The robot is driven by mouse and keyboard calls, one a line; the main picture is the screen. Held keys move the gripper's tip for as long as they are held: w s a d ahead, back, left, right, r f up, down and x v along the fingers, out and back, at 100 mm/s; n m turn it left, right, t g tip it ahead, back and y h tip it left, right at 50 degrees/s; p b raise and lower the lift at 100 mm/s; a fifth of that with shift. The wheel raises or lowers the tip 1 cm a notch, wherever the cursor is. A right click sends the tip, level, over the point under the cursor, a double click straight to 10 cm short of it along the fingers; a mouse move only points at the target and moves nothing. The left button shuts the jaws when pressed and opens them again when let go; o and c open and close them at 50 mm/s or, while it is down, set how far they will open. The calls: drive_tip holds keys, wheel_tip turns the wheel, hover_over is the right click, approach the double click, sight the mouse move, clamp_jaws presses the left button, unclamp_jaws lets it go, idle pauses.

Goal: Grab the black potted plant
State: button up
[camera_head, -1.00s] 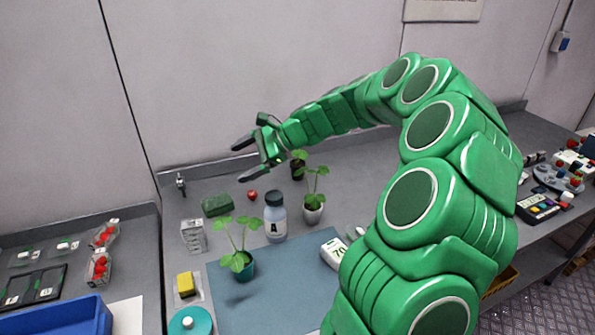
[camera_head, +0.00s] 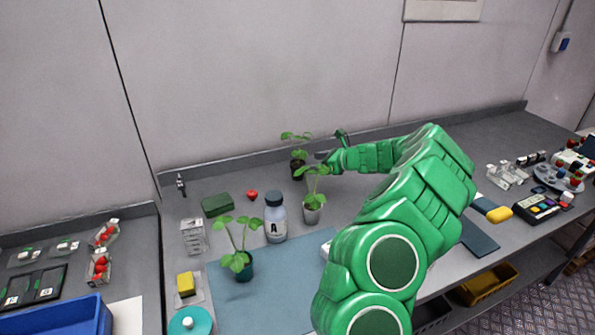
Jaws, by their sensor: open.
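The black potted plant (camera_head: 298,169) stands upright near the back of the counter, with green leaves above its dark pot. My gripper (camera_head: 325,158) is low, just right of this plant, with its fingers towards it. One finger points up and is plain to see. The other finger is partly hidden behind the leaves of the white potted plant, and I cannot tell whether it touches the black pot. The gripper is open with nothing seen held in it.
The back wall is close behind.

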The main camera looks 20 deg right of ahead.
sight(299, 163)
drive_tip(key=shift+x, duration=3.85)
drive_tip(key=shift+s+f, duration=0.15)
drive_tip(key=c, duration=1.1)
